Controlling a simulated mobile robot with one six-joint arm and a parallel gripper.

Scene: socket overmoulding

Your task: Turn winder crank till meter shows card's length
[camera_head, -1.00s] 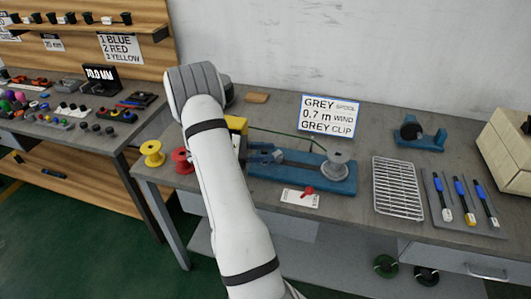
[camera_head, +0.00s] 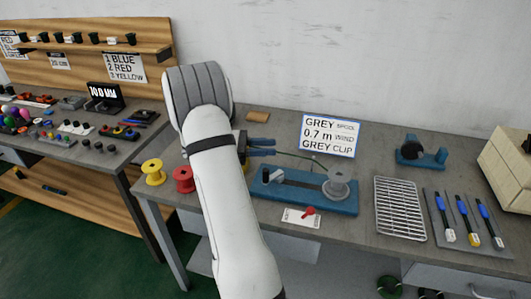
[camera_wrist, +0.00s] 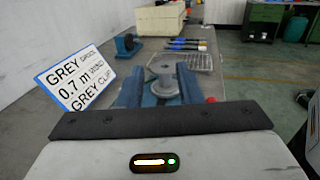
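The card (camera_head: 331,135) reads "GREY SPOOL, 0.7 m WIND, GREY CLIP" and stands behind the winder; it also shows in the wrist view (camera_wrist: 75,78). The blue winder (camera_head: 305,194) has a grey spool-like drum (camera_head: 337,184) at its right end and a short dark post (camera_head: 267,176) at its left. A thin dark line runs toward the drum. My gripper (camera_head: 262,147) hovers above and behind the winder's left end, pointing right. Its two blue fingers look apart and empty; in the wrist view the drum (camera_wrist: 163,80) shows beyond them. I cannot pick out the crank or a winding meter.
A red lever on a white plate (camera_head: 301,217) lies in front of the winder. A wire rack (camera_head: 400,208) and a tool tray (camera_head: 465,222) are at right. A black display (camera_head: 104,92) stands on the left bench.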

